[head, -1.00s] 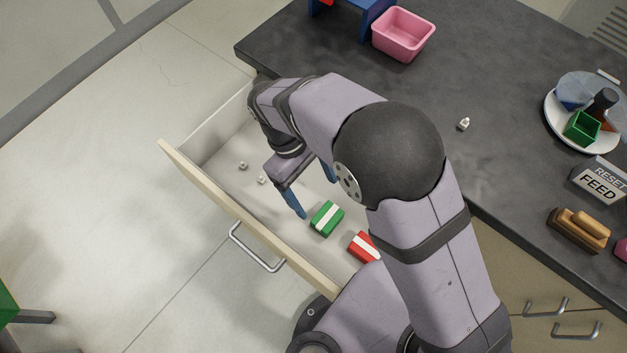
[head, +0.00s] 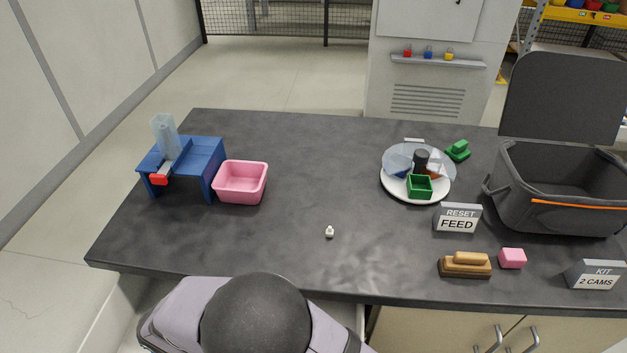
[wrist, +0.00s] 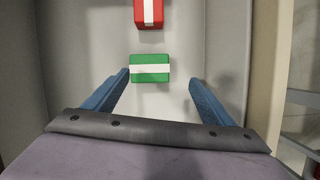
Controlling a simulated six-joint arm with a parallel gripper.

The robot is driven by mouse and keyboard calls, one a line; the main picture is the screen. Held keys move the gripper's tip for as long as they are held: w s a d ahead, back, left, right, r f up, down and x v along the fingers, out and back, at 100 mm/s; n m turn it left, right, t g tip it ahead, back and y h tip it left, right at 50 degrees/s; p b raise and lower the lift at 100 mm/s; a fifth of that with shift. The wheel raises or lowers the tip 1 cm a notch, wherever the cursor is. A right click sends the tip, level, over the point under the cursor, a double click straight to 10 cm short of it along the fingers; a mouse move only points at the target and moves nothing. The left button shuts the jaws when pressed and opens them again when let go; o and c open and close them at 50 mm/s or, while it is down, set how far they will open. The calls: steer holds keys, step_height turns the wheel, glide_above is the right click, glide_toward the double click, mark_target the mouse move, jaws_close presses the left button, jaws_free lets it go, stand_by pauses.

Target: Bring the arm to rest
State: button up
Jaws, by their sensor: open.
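My gripper (wrist: 158,85) shows in the wrist view with its two blue fingers spread apart and nothing between them. It points down into the open drawer (wrist: 220,40). A green block with a white band (wrist: 150,62) lies on the drawer floor just beyond the fingertips. A red block with a white band (wrist: 148,12) lies farther off at the top of that view. In the head view my arm shows only at the bottom edge, and my gripper is out of that picture.
The dark worktop (head: 300,170) holds a blue stand (head: 205,158), a pink bin (head: 241,196), a small white piece (head: 330,232), a white plate (head: 398,190) with parts, a FEED sign (head: 457,218), a brush (head: 466,266), a pink block (head: 512,258) and a grey crate (head: 560,222). Its middle is mostly clear.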

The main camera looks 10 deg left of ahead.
steer(key=shift+m, duration=0.4)
steer(key=d, duration=0.2)
steer(key=s+d, duration=0.1)
steer(key=d, duration=0.2)
steer(key=shift+s+r, duration=0.1)
steer(key=shift+s, duration=0.1)
steer(key=w+d+r+m+y+p, duration=0.1)
steer(key=w+d+r+m+p, duration=0.2)
steer(key=d+r, duration=0.4)
steer(key=w+d+r+m+y+p, duration=0.1)
steer(key=w+d+r+m+p, duration=0.3)
steer(key=d+r+m, duration=0.3)
steer(key=w+d+r+m+y+p, duration=0.1)
steer(key=w+d+r+m+p, duration=0.3)
steer(key=d+r, duration=0.4)
steer(key=d+m+p, duration=0.1)
steer(key=d, duration=0.6)
steer(key=shift+w+r+y, duration=0.25)
steer(key=shift+r+y, duration=0.05)
steer(key=shift+r, duration=0.1)
